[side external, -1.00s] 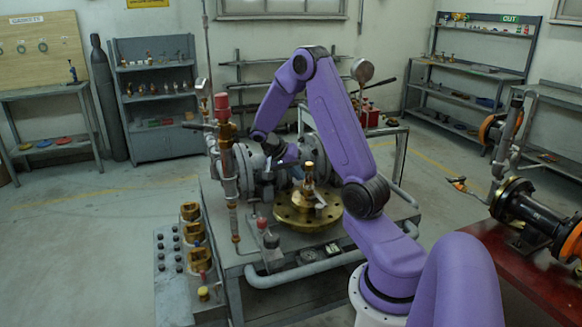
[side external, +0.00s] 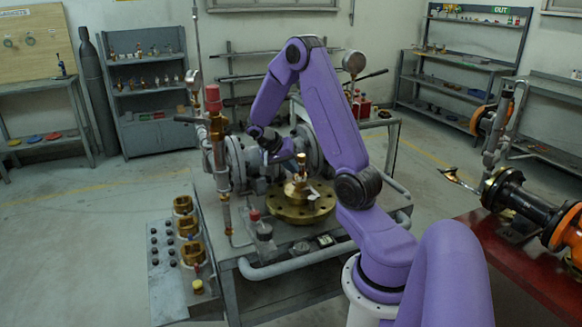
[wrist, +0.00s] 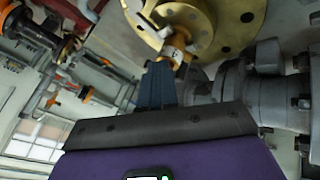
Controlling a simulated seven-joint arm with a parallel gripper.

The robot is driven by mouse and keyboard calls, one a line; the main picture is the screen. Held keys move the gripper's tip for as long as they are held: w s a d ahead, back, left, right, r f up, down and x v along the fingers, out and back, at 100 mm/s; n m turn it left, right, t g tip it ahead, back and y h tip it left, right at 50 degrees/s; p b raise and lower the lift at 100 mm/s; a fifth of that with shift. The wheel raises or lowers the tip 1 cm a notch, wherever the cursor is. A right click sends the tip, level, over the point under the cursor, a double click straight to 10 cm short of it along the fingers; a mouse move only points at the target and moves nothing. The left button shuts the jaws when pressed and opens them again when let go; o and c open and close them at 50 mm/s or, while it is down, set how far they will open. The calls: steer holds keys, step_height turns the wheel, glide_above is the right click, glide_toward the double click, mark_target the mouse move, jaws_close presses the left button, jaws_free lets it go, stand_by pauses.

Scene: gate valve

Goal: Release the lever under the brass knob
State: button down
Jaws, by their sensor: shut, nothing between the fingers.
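The brass knob (side external: 301,160) stands upright on top of a stepped brass hub in the side view. Below it lies a round brass flange (side external: 292,213) with bolt holes. A small pale lever-like piece (side external: 313,194) shows low on the hub's right side; its exact position is too small to tell. My gripper (side external: 288,157) is just left of the knob, partly hidden by its own wrist. In the wrist view my gripper (wrist: 160,68) has its dark fingers together and empty. Their tips are close to the brass knob (wrist: 176,50); I cannot tell whether they touch.
Grey pipe flanges (side external: 238,163) stand behind my gripper, and a red-capped vertical valve (side external: 213,110) stands at left. A grey tray (side external: 165,290) with brass blocks is at the front left. A red bench (side external: 530,265) with a black flanged pipe is at right.

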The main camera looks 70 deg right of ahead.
steer(key=shift+s+n, duration=0.15)
steer(key=shift+n, duration=0.15)
steer(key=s+n+t, duration=0.1)
steer(key=s, duration=0.2)
steer(key=shift+d+n+h, duration=0.15)
steer(key=shift+n+h, duration=0.15)
steer(key=shift+h, duration=0.1)
steer(key=shift+w, duration=0.15)
steer(key=shift+w+d, duration=0.2)
steer(key=shift+w, duration=0.45)
steer(key=a+r, duration=0.6)
steer(key=r, duration=0.2)
steer(key=shift+s, duration=0.3)
